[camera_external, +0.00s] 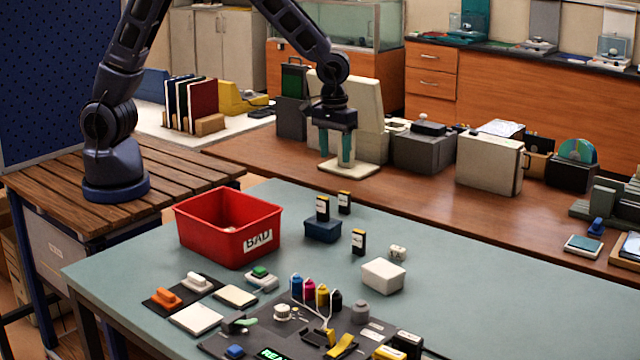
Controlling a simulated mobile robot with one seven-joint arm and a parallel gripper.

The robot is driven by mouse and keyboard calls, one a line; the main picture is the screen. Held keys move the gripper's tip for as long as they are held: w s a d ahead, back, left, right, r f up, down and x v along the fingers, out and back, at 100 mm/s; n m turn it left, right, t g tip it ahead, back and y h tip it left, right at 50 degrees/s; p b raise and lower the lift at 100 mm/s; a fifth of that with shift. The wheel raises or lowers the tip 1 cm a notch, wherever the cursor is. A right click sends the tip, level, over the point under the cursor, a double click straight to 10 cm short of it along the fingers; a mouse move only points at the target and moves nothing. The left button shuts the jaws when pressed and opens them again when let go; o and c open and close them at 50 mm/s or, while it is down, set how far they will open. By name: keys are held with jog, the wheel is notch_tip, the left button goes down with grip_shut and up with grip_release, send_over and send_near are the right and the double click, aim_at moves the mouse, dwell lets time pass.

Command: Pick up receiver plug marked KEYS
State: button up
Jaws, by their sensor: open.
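My gripper (335,164) points straight down with its two teal fingers apart and nothing between them. It hangs in the air at upper centre, seen in front of a cream device on the brown bench. Three small black plug-like blocks with yellow tops and pale labels show below it in the picture. One (323,209) stands on a dark blue box, one (344,203) stands just behind it, and one (358,242) stands on the table to the right. The labels are too small to read, so I cannot tell which is marked KEYS.
A red bin (228,229) marked BAD stands left of the blue box (323,230) on the grey-green table (500,290). A white box (383,275) lies to the right. Coloured bottles, a dark mat and small parts crowd the front. The table's right side is clear.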

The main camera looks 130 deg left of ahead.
jog(key=n, duration=0.1)
send_over(345, 192)
jog(key=f, duration=0.4)
jog(key=shift+s+d+f, duration=0.1)
jog(key=shift+s+d, duration=0.1)
jog(key=shift+s, duration=0.1)
notch_tip(345, 192, down, 5)
jog(key=shift+r, duration=0.1)
jog(key=shift+w+a+f, duration=0.1)
jog(key=shift+w+f, duration=0.05)
jog(key=shift+f, duration=1.3)
jog(key=shift+w+a+f, duration=0.1)
jog(key=shift+w+f, duration=0.05)
jog(key=shift+f, duration=1.25)
jog(key=c, duration=1)
